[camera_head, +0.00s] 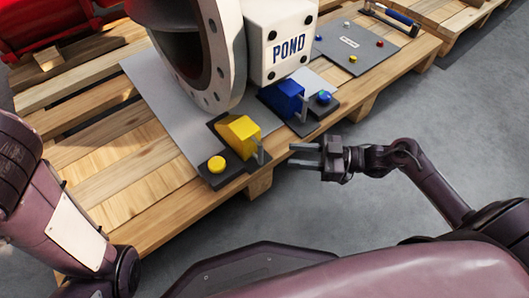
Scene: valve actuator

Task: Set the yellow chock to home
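The yellow chock (238,135) is a wedge-shaped block on a dark base plate (213,183) near the front edge of the wooden pallet. A thin grey upright bar stands at its right side. A round yellow knob (217,165) sits on the same plate, at the front left of the chock. My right gripper (298,156) is to the right of the chock, apart from it, beyond the pallet's front edge. Its two fingers point left with an empty gap between them. My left arm shows at the left, but its gripper is not in view.
A blue chock (283,96) and blue knob (323,97) sit on a similar plate to the right. A large grey flange (225,60) and a white POND block (285,45) stand behind. A grey panel (345,47) and a hammer-like tool (392,16) lie at the back right.

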